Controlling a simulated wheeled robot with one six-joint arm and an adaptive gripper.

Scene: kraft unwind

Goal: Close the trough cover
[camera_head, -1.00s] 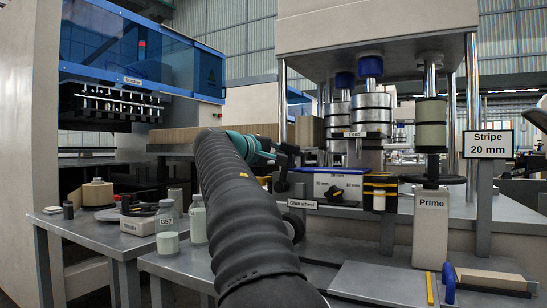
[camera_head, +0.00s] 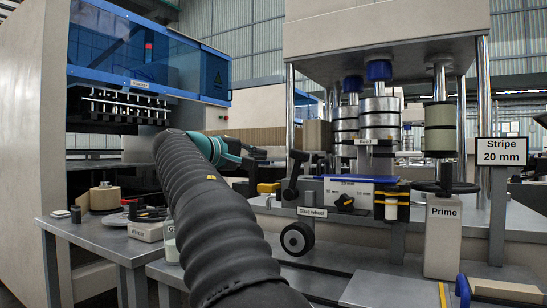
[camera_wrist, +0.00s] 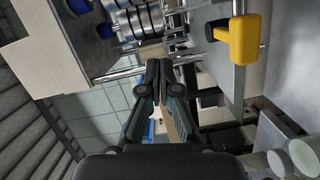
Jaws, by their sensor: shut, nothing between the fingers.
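My gripper (camera_wrist: 160,75) is shut and empty in the wrist view, its fingers together in mid-air. In the head view the end of my arm, with its teal joint, partly hides it. A yellow handle-like block (camera_wrist: 238,42) sits on a grey metal surface right of my fingers, apart from them. A small yellow block (camera_head: 268,188) also shows in the head view by the glue unit. The blue-topped white box (camera_head: 345,188) with mm marks and a black knob stands behind the Glue wheel label (camera_head: 312,212). I cannot tell for certain which part is the trough cover.
The black glue wheel (camera_head: 297,238) hangs at the bench's front edge. The Prime post (camera_head: 442,235) and the Stripe 20 mm sign (camera_head: 502,151) stand to the right. The left table (camera_head: 95,238) holds a tape roll and small tools. Steel columns rise behind the box.

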